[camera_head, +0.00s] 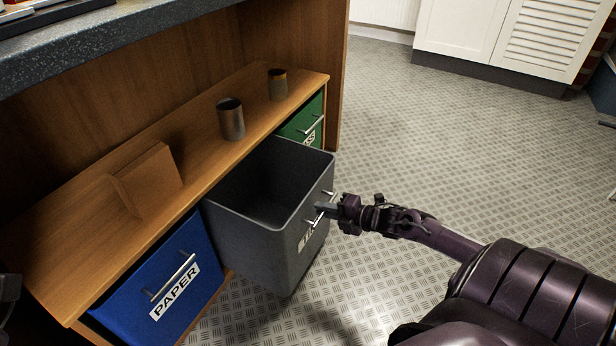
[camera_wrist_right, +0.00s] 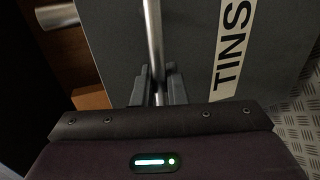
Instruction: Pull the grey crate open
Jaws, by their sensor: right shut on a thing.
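The grey crate (camera_head: 300,262) is pulled well out from the wooden unit, between a blue crate and a green crate. Its inside looks empty. Its front carries a bar handle (camera_head: 318,215) and a white label, which reads TINS in the right wrist view (camera_wrist_right: 234,50). My right gripper (camera_head: 326,208) is shut on the handle; in the right wrist view its two fingers (camera_wrist_right: 158,88) sit on either side of the metal bar (camera_wrist_right: 155,45). Only a dark bit at the left edge of the head view may be my left arm; the left gripper is not visible.
The blue PAPER crate (camera_head: 150,305) and the green crate (camera_head: 303,127) sit in the unit. On its wooden shelf (camera_head: 85,215) stand two metal cups (camera_head: 231,120) (camera_head: 278,85) and a wooden stand (camera_head: 150,180). The patterned floor (camera_head: 440,130) to the right is clear.

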